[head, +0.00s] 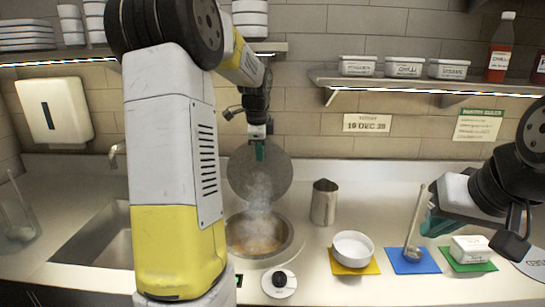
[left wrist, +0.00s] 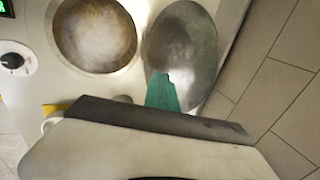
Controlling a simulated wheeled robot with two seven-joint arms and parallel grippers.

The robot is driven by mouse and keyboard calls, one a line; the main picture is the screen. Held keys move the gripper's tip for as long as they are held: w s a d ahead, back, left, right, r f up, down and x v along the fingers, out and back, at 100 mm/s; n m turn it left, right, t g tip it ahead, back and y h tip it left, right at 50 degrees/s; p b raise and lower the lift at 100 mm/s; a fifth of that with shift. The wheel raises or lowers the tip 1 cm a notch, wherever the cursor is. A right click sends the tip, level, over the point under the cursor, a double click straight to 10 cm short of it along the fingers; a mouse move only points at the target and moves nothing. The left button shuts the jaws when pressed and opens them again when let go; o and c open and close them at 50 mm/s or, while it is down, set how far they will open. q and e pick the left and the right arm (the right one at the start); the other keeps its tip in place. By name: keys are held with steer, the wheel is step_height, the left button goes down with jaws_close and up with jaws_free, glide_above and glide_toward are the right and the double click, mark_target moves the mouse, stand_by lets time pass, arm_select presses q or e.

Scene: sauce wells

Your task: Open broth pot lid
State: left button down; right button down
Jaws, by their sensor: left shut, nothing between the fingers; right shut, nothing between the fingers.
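The broth pot (head: 255,235) is sunk in the counter, open, with brownish broth and steam rising. Its round grey lid (head: 243,180) stands raised and tilted back behind the opening. In the left wrist view, the pot (left wrist: 95,38) and lid (left wrist: 182,45) lie side by side. My left gripper (head: 260,150) is shut and empty at the lid's upper edge; its teal fingertips (left wrist: 164,94) overlap the lid in the wrist view. I cannot tell whether they touch it. My right gripper (head: 430,222) is shut and empty near the ladle at the right.
A metal pitcher (head: 324,203) stands right of the pot. A white bowl (head: 353,248) sits on a yellow mat, a ladle (head: 414,230) on a blue mat (head: 411,262), and a white tub (head: 471,248) on a green mat. A knob (head: 279,280) is in front; a sink (head: 95,240) is left.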

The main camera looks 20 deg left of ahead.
arm_select(q)
steer(key=w+a+r+v, duration=0.1)
steer(key=v, duration=0.7)
steer(key=s+d+f+n+h, duration=0.1)
steer(key=s+d+n, duration=0.3)
steer(key=s, duration=0.5)
steer(key=s+d+f+n+t+h, duration=0.1)
steer(key=s+d+f+n, duration=0.1)
steer(key=s+d+n, duration=0.3)
steer(key=s+d+f+n+t+h, duration=0.1)
steer(key=s+d+n, duration=0.3)
steer(key=s, duration=1)
steer(key=shift+d+f+n, duration=0.15)
steer(key=shift+f+n, duration=0.5)
steer(key=shift+n, duration=0.15)
stand_by(0.3)
